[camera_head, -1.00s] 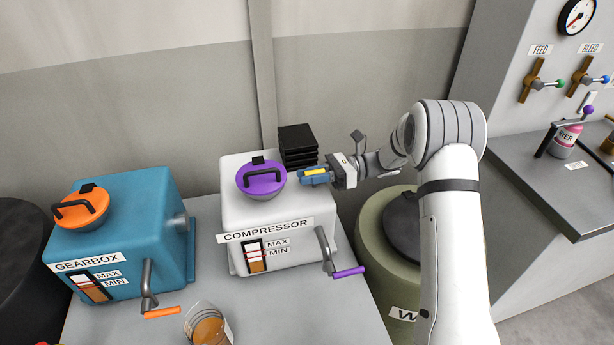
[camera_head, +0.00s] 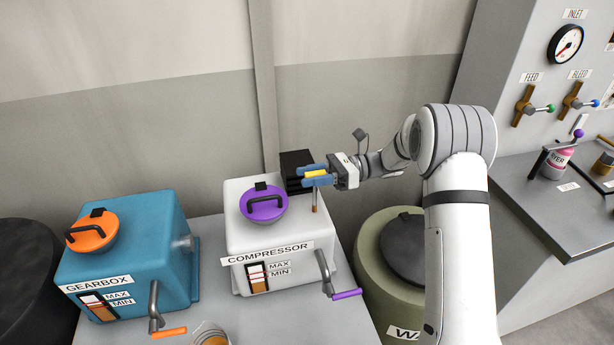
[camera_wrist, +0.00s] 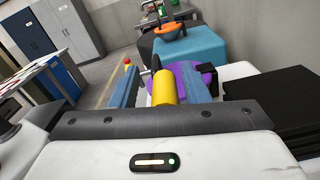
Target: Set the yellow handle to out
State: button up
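The yellow handle (camera_head: 316,174) sits between the two blue fingers of my gripper (camera_head: 315,175), above the right side of the white compressor (camera_head: 283,225). My gripper looks shut on it. A thin stick (camera_head: 315,197) with a brownish lower part hangs below the handle over the compressor top; I cannot tell whether its lower end is clear of the compressor. In the wrist view the yellow handle (camera_wrist: 165,88) shows between the fingers, with the purple lid behind it.
The purple compressor lid (camera_head: 264,203) is close left of my gripper. A black stack (camera_head: 296,170) stands just behind. The blue gearbox (camera_head: 125,245) is to the left, and a green drum (camera_head: 370,255) stands to the right below my arm.

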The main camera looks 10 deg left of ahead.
jog(key=shift+w+d+f, duration=0.1)
jog(key=shift+w+d, duration=0.1)
jog(key=shift+d, duration=0.1)
jog(key=b+v, duration=0.1)
jog(key=v, duration=0.6)
jog(key=shift+b, duration=0.35)
